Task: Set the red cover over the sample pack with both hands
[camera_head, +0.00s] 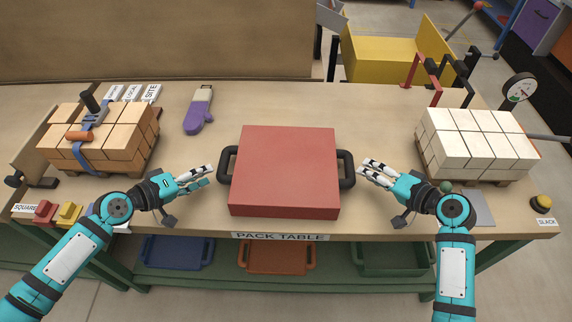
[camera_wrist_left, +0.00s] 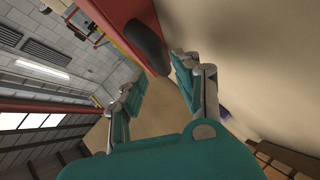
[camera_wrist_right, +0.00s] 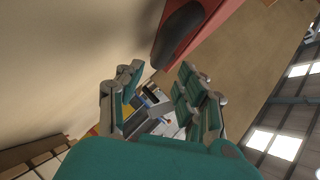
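The red cover (camera_head: 285,168) sits level on the middle of the pack table, with a black handle on its left (camera_head: 227,163) and another on its right (camera_head: 346,169). What is under the cover is hidden, and I cannot tell which pack is the sample pack. My left gripper (camera_head: 207,175) is open and empty, just left of the left handle. In the left wrist view the handle (camera_wrist_left: 148,45) lies ahead of the parted fingers. My right gripper (camera_head: 367,172) is open and empty, just right of the right handle. In the right wrist view the handle (camera_wrist_right: 177,38) lies beyond the parted fingers.
A strapped tan brick pack (camera_head: 130,140) stands on a pallet at the left. A pack of white bricks (camera_head: 475,140) stands on a pallet at the right.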

